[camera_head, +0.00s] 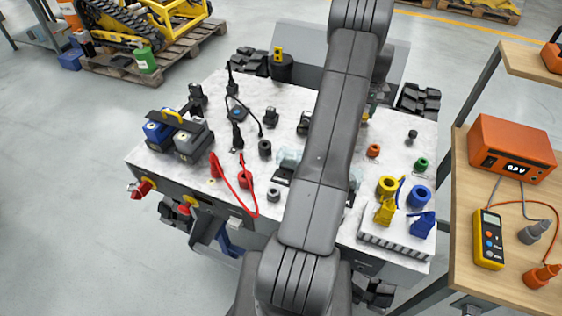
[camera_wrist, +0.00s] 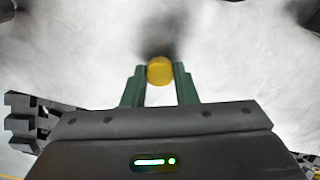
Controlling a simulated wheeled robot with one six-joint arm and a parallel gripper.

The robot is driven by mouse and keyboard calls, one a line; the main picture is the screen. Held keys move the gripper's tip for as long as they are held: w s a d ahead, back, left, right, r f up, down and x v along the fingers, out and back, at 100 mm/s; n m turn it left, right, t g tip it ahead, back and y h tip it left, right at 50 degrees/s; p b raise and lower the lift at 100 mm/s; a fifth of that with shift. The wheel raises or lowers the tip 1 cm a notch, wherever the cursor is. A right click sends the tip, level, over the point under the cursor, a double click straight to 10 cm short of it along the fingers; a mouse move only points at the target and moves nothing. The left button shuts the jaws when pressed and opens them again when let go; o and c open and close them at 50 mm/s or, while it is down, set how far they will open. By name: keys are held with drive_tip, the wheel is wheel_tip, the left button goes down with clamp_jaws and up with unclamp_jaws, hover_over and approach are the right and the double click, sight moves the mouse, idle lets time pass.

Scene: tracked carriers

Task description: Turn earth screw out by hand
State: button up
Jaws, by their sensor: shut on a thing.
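My gripper (camera_wrist: 159,78) has its two green fingers shut on a round yellow knob, the earth screw (camera_wrist: 160,70), in the wrist view. The knob's face shows between the fingertips over the white marbled top. A dark blurred patch lies just beyond it. I cannot tell whether the screw's thread is in its seat. In the head view my arm runs over the middle of the carrier and hides most of the gripper and the screw.
The carrier's white top (camera_head: 225,100) holds a red cable (camera_head: 245,185), a battery pair (camera_head: 180,135), a yellow ring (camera_head: 388,186), a blue ring (camera_head: 418,196) and a green cap (camera_head: 421,164). A side bench at right carries an orange meter box (camera_head: 510,148) and a yellow multimeter (camera_head: 488,240).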

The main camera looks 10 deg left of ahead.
drive_tip(key=shift+n, duration=1.5)
drive_tip(key=shift+f, duration=0.1)
drive_tip(key=shift+n, duration=0.6)
drive_tip(key=n, duration=0.4)
drive_tip(key=o, duration=0.4)
drive_tip(key=shift+n, duration=0.5)
drive_tip(key=o, duration=0.5)
